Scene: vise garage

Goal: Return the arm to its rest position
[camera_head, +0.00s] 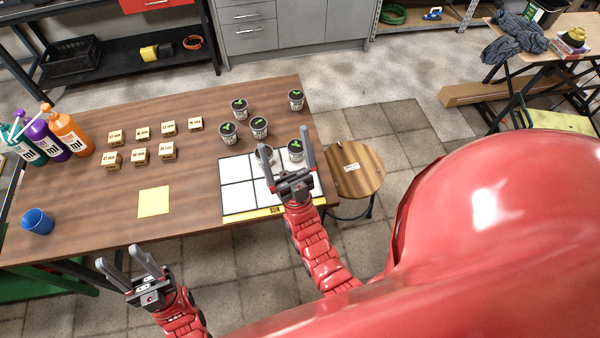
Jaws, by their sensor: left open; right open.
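My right gripper (286,157) is open above the white grid mat (237,197) at the table's right front. Its fingers stand on either side of a dark-topped can (264,152), partly hidden behind them. Another can (296,150) is on the mat's back right cell, close to the right finger; I cannot tell whether they touch. My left gripper (128,262) is open and empty in front of the table's front edge, left of the middle. Both red arms reach in from the bottom of the view.
On the wooden table (190,190) stand several cans (259,127), small labelled boxes (139,155), bottles (72,131), a blue cup (38,221) and a yellow sheet (154,201). A round stool (354,168) stands close to the table's right edge. Floor shows in front.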

